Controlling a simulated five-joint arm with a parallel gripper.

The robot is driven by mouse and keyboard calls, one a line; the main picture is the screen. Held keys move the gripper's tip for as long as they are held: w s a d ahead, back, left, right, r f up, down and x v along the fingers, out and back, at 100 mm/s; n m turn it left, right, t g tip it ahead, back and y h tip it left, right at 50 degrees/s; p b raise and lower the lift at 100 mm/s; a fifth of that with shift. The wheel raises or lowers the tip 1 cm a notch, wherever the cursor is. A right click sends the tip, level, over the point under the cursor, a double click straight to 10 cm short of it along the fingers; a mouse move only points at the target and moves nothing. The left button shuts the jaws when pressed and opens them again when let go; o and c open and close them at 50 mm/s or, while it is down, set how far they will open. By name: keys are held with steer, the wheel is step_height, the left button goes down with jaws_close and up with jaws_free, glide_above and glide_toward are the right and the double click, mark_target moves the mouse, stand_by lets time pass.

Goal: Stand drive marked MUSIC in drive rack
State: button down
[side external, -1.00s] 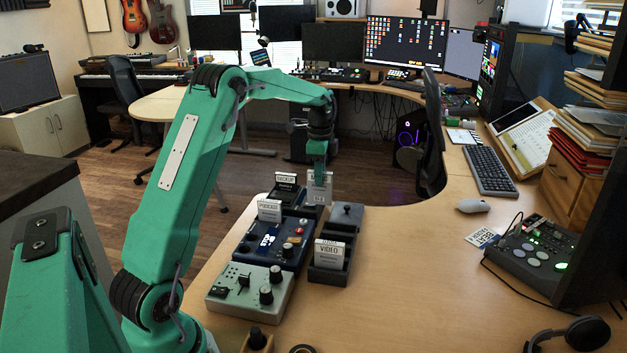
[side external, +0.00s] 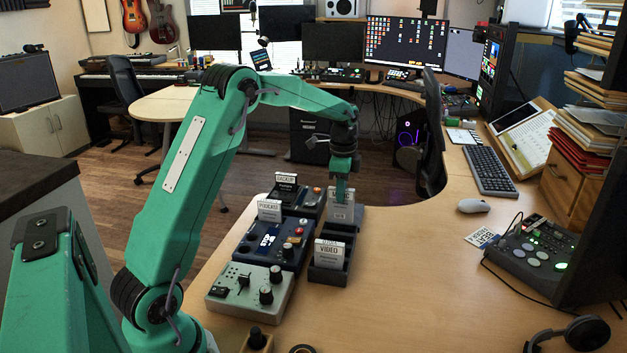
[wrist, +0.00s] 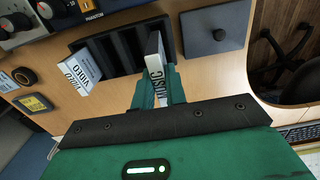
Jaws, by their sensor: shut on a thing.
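My gripper (side external: 341,183) is shut on the white-labelled MUSIC drive (side external: 341,207) and holds it upright over the far part of the dark drive rack (side external: 318,274). In the wrist view the MUSIC drive (wrist: 156,58) sits between the fingers (wrist: 160,88), its far end at the right end of the slotted rack (wrist: 110,46). I cannot tell whether its lower edge is inside a slot. The VIDEO drive (side external: 329,253) stands tilted in the rack's near end; it also shows in the wrist view (wrist: 82,72).
A dark lidded box with a knob (wrist: 213,32) lies just beyond the rack. To the rack's left are a blue device (side external: 272,248), a grey device with knobs (side external: 250,290), and PODCAST (side external: 269,210) and BACKUP (side external: 286,180) labels. The desk to the right is clear up to the mouse (side external: 473,206).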

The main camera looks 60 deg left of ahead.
steer(key=shift+f, duration=2.25)
steer(key=shift+f, duration=0.65)
steer(key=c, duration=1.3)
jaws_free()
steer(key=shift+c, duration=0.2)
steer(key=shift+r, duration=2.95)
steer(key=shift+r, duration=0.15)
step_height(320, 180, up, 5)
glide_above(340, 220)
steer(key=shift+w+a, duration=0.2)
steer(key=shift+a, duration=0.1)
